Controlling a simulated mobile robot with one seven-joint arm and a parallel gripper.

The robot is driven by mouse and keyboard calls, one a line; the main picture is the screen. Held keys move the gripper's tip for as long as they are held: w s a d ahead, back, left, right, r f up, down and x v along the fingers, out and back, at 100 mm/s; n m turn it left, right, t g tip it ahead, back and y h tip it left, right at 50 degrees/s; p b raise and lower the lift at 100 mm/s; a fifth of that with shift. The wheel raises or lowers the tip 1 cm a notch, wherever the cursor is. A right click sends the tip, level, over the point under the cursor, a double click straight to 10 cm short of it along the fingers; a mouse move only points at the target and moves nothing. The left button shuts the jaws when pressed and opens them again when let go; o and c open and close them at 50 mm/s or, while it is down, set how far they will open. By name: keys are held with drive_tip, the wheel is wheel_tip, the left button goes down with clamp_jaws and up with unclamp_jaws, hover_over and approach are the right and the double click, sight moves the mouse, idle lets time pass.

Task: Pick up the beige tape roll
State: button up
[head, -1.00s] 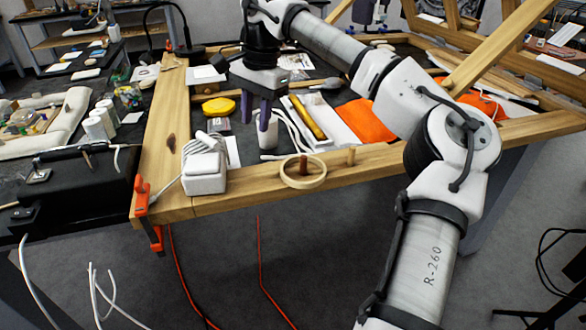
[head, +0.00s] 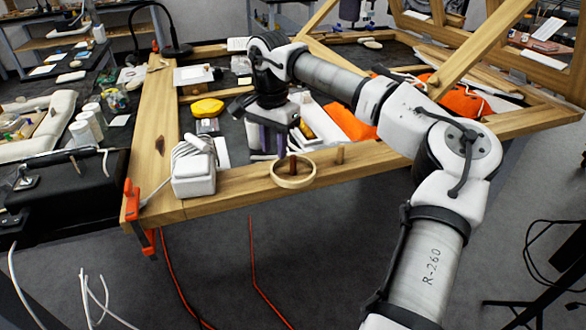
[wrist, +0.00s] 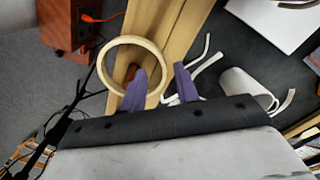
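My gripper (head: 268,153) points down just behind and left of the roll. In the wrist view my gripper (wrist: 160,74) has its two purple fingers apart with nothing held. The left finger overlaps the ring's opening and the right finger is outside its right rim. I cannot tell the height between fingertips and roll.
A white block-shaped device (head: 194,178) stands on the beam to the left. White cables, a white cylinder (wrist: 243,88) and an orange cloth (head: 350,122) lie behind. An orange clamp (head: 132,200) grips the left corner.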

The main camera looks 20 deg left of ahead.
sight(275, 161)
drive_tip(key=f, duration=0.3)
drive_tip(key=shift+w+a+f, duration=0.1)
drive_tip(key=shift+w+f, duration=0.15)
drive_tip(key=shift+f, duration=0.1)
clamp_jaws()
drive_tip(key=shift+r, duration=0.1)
